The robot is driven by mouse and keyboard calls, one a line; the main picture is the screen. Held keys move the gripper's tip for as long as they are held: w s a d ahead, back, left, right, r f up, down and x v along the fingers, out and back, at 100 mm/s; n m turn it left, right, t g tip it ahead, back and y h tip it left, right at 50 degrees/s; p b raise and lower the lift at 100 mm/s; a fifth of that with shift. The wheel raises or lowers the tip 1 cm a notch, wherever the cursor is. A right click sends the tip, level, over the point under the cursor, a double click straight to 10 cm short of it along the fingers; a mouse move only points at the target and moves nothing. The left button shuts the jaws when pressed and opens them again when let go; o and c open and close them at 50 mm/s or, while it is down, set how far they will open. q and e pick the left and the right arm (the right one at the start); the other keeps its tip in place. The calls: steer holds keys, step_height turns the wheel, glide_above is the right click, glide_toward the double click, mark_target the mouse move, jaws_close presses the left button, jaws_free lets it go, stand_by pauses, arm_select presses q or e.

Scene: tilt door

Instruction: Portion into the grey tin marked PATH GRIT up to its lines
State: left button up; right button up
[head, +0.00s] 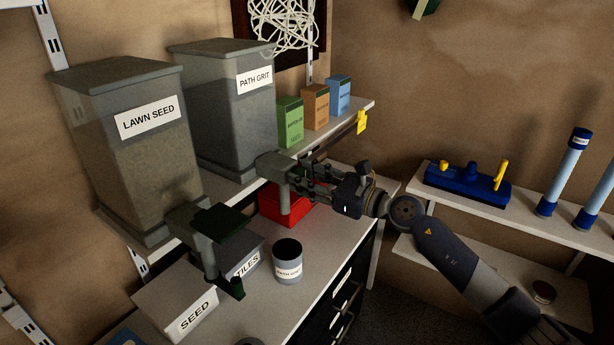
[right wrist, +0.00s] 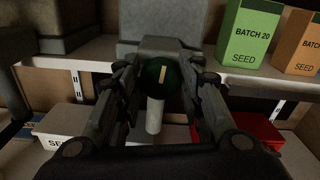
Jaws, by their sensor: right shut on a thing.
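The grey tin marked PATH GRIT (head: 287,270) stands upright on the bench, with a dark top; I cannot see its lines or contents. The grey hopper labelled PATH GRIT (head: 230,115) stands on the shelf above, with a spout (head: 284,202) pointing down. The spout also shows in the right wrist view (right wrist: 154,116). In the head view the tin appears below the spout; I cannot tell whether it is directly under. My right gripper (head: 298,176) is shut on the hopper's dark green round knob (right wrist: 161,74), which bears a pale, nearly upright mark. My left gripper is not in view.
The LAWN SEED hopper (head: 125,150) stands at left, its outlet jutting over the bench. SEED (head: 185,310) and TILES (head: 247,262) boxes lie left of the tin. A red box (head: 268,208) sits behind. Seed packets (head: 291,122) line the shelf. Bench right of the tin is clear.

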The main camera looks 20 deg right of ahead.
steer(key=m+p, duration=0.2)
steer(key=m, duration=0.2)
steer(key=shift+r, duration=0.2)
steer(key=m+p, duration=0.3)
steer(key=m, duration=0.1)
steer(key=shift+w+d+m, duration=0.1)
steer(key=shift+d+m, duration=0.05)
steer(key=shift+m, duration=0.25)
steer(key=m+p, duration=0.2)
steer(key=m, duration=0.2)
steer(key=shift+f+p, duration=0.1)
steer(key=shift+p, duration=0.25)
steer(key=shift+f+m+p, duration=0.1)
steer(key=shift+m+p, duration=0.75)
steer(key=shift+m, duration=1.15)
steer(key=o, duration=1.1)
steer(key=shift+f, duration=0.1)
steer(key=shift+c, duration=0.2)
steer(key=shift+d, duration=0.1)
